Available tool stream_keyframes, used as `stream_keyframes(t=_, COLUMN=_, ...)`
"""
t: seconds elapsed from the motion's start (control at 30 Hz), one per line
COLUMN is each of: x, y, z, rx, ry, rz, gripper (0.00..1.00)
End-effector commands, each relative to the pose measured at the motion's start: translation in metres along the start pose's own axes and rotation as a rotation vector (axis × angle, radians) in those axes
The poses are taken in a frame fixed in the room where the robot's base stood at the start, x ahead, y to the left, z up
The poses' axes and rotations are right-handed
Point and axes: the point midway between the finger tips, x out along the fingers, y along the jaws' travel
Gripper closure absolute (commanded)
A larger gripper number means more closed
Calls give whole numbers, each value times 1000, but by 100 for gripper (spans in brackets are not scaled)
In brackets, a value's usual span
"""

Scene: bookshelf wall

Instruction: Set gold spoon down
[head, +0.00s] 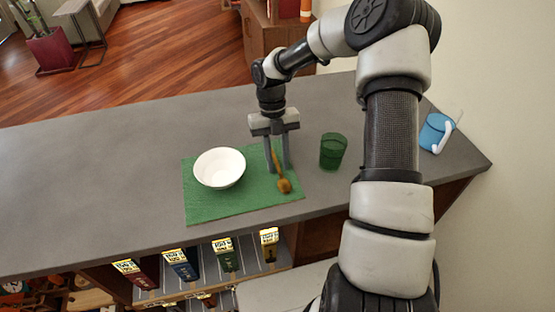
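The gold spoon (284,185) is at the right part of the green mat (236,207), its bowl toward the front and its handle running back between my fingers. My gripper (278,166) points down over the mat. Its two fingers stand apart on either side of the handle, with a visible gap. The spoon looks to be at mat level, but I cannot tell if all of it rests there. The upper end of the handle is partly hidden by the gripper.
A white bowl (219,168) sits on the mat left of the spoon. A green cup (333,151) stands right of the mat, close to my gripper. A blue mug (436,132) is at the far right. The grey counter (90,190) is clear on the left.

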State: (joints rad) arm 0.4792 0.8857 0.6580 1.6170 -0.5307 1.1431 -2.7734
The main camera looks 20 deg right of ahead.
Motion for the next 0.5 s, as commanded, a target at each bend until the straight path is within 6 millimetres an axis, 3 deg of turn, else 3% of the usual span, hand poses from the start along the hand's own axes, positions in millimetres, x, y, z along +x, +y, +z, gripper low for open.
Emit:
stream_keyframes(t=0.27, x=-12, y=0, z=0, rx=2, ry=-4, rz=0, gripper=74)
stream_keyframes(t=0.5, x=-61, y=0, z=0, rx=1, ry=-5, rz=0, gripper=74)
